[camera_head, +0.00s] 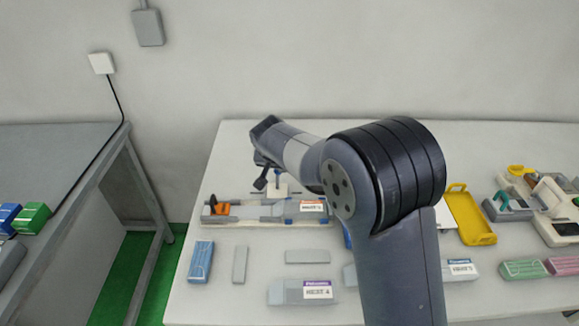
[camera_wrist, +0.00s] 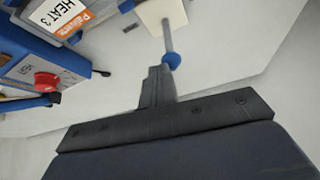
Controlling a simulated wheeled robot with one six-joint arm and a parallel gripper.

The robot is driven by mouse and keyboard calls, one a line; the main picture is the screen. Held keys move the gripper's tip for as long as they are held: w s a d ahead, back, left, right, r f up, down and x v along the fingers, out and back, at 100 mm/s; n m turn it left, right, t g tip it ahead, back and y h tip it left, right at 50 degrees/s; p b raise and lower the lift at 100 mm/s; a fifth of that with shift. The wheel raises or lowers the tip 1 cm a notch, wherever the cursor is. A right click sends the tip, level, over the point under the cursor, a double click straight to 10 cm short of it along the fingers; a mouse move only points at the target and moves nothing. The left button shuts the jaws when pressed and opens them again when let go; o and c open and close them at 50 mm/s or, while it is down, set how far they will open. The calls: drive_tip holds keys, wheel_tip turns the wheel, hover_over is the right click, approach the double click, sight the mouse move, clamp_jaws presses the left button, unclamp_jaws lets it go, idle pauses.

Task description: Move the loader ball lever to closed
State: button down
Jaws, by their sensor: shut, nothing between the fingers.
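The ball lever (camera_wrist: 168,40) is a grey rod with a blue ball (camera_wrist: 171,60) on its end, rising from a cream base (camera_wrist: 158,14). In the head view the cream base (camera_head: 275,191) stands behind the long machine, with the lever just right of my gripper. My gripper (camera_wrist: 158,72) is shut and empty. Its fingertips are close beside the blue ball in the wrist view; I cannot tell whether they touch. In the head view my gripper (camera_head: 260,180) points down, partly hidden by my arm.
A long grey and blue machine (camera_head: 262,219) with an orange part lies in front of the lever. A unit labelled HEAT 3 (camera_wrist: 62,18) and a red button (camera_wrist: 47,82) are left in the wrist view. A yellow tray (camera_head: 470,215) lies at right.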

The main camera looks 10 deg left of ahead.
drive_tip(key=a, duration=0.1)
drive_tip(key=h+b, duration=0.1)
drive_tip(key=a+h, duration=0.1)
drive_tip(key=shift+s+a+f+n+t, duration=0.2)
drive_tip(key=shift+s+a+n+t, duration=0.1)
drive_tip(key=shift+s+a+n, duration=0.1)
drive_tip(key=shift+r+h, duration=0.1)
drive_tip(key=shift+h, duration=0.3)
drive_tip(key=shift+d, duration=0.1)
drive_tip(key=shift+r, duration=0.2)
drive_tip(key=shift+r+p, duration=0.3)
drive_tip(key=shift+r, duration=0.35)
